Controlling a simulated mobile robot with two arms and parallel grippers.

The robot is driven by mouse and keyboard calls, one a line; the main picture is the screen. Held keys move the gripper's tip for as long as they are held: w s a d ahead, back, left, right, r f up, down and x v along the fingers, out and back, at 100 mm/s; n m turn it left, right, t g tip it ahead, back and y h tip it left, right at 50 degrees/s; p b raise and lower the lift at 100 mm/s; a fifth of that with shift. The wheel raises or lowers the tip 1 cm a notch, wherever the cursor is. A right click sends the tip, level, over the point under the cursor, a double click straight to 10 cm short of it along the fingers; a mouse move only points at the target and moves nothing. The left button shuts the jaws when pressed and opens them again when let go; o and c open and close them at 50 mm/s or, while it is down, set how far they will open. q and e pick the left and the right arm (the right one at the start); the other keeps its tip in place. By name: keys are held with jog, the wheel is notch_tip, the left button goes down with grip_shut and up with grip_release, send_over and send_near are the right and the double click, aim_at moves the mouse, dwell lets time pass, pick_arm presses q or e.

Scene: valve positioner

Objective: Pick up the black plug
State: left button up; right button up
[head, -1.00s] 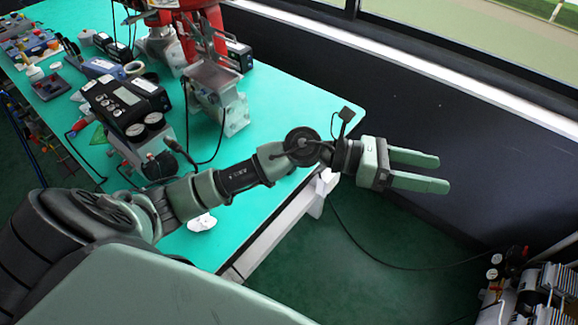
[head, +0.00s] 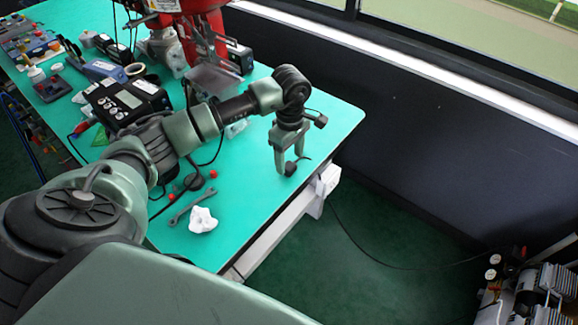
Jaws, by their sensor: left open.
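A small black plug (head: 290,169) with a short dark cord shows near the right edge of the green table. My left gripper (head: 288,163) points down at it with the two fingers apart. The plug appears between or just in front of the fingertips; I cannot tell whether they touch it. The jaws are open, not closed on it. My right gripper is not in view.
A wrench (head: 191,206), a crumpled white cloth (head: 203,220) and small red pieces lie on the green table (head: 245,215). A dark positioner box (head: 130,104) and a red valve frame (head: 205,35) stand behind.

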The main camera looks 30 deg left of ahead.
aim_at(290, 166)
pick_arm(q)
notch_tip(290, 166, down, 3)
jog(key=shift+w+f, duration=0.1)
jog(key=shift+w, duration=0.05)
grip_shut()
